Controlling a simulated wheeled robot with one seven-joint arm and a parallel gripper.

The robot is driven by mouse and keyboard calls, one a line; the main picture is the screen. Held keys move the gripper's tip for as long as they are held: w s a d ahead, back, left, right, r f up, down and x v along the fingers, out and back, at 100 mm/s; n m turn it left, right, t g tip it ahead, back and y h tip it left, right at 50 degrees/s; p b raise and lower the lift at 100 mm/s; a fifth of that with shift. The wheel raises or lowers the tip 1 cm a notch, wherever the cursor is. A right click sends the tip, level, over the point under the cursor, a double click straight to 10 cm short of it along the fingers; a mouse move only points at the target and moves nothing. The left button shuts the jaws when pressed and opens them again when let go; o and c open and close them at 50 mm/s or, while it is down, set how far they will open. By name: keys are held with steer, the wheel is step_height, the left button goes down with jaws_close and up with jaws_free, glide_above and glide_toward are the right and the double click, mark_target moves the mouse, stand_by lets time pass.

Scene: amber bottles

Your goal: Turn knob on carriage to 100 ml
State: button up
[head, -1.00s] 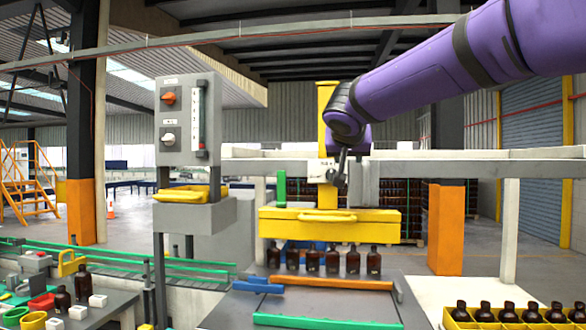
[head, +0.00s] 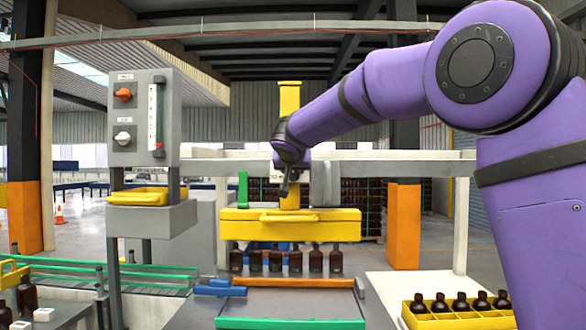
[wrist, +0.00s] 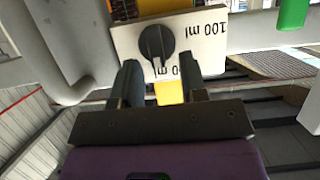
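The dark round knob (wrist: 156,43) sits on a white plate (wrist: 207,58) in the wrist view. "100 ml" is printed at the plate's right; a second label below the knob is partly hidden by my fingers. The knob's raised grip runs roughly up and down in the picture, toward the lower label. My gripper (wrist: 159,64) is open, its two fingers apart just below the knob, with nothing between them. Whether they touch it I cannot tell. In the head view my gripper (head: 286,188) is in front of the yellow carriage (head: 335,226), hiding the knob.
Several amber bottles (head: 275,261) stand in a row under the carriage. A grey control box (head: 140,118) with an orange and a white knob stands at the left. A yellow crate of bottles (head: 458,319) is at the lower right. An orange post (head: 404,226) stands right of the carriage.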

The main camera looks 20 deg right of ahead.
steer(key=shift+w, duration=0.15)
jaws_close()
stand_by(0.4)
steer(key=n+h, duration=0.2)
steer(key=n, duration=0.2)
steer(key=a+f+n+h, duration=0.1)
steer(key=n+h, duration=0.2)
steer(key=n, duration=0.2)
steer(key=a+f+n+t+h, duration=0.1)
steer(key=n+h, duration=0.1)
steer(key=n, duration=0.2)
steer(key=shift+w+a+f, duration=0.15)
steer(key=shift+w+f, duration=0.1)
steer(key=shift+w, duration=0.15)
steer(key=shift+n, duration=0.3)
